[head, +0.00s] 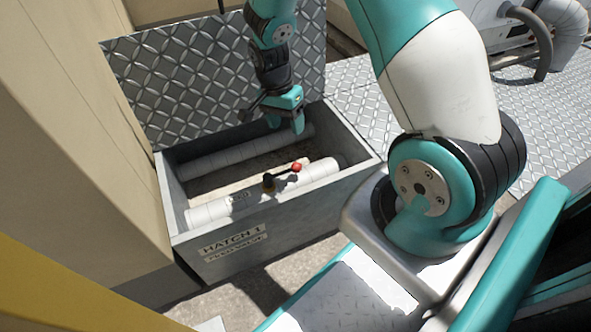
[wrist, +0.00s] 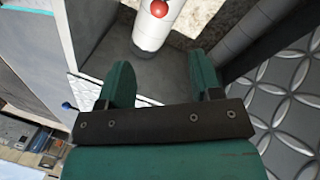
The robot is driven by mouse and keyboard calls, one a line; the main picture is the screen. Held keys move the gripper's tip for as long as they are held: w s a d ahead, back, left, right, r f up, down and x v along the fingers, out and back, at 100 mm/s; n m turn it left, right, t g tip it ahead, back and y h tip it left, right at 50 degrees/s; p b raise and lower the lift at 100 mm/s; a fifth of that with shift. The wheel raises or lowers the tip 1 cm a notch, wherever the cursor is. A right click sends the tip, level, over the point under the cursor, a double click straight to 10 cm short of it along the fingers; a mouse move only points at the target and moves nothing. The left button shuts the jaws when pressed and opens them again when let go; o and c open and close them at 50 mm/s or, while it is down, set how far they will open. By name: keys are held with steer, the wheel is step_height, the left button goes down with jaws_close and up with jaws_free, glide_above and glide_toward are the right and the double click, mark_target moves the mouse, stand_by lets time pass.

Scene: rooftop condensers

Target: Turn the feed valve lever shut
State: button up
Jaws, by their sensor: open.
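The feed valve lever has a red ball end (head: 296,167) on a dark handle and sits on a white wrapped pipe (head: 322,169) inside an open grey box labelled HATCH 1 (head: 222,257). The lever points right along the pipe and slightly up. The red ball also shows at the top of the wrist view (wrist: 159,8), on the white pipe (wrist: 150,36). My gripper (head: 286,126) hangs over the back part of the box, apart from the lever. In the wrist view its two fingers (wrist: 162,80) are spread and empty.
A second wrapped pipe (head: 228,155) runs along the back of the box. A raised diamond-plate lid (head: 215,75) stands behind it. A beige wall (head: 75,130) is close on the left. Diamond-plate flooring (head: 535,105) extends to the right.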

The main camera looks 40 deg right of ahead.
mark_target(296, 163)
steer(key=s+f+b, duration=0.1)
steer(key=f+b, duration=0.1)
steer(key=f, duration=0.2)
steer(key=f+b, duration=0.3)
steer(key=f, duration=0.2)
steer(key=s+f+b, duration=0.1)
steer(key=f+b, duration=0.1)
steer(key=f, duration=0.3)
steer(key=shift+s+d+f+b, duration=0.1)
steer(key=shift+s+d+b, duration=0.25)
steer(key=shift+d, duration=0.05)
jaws_close()
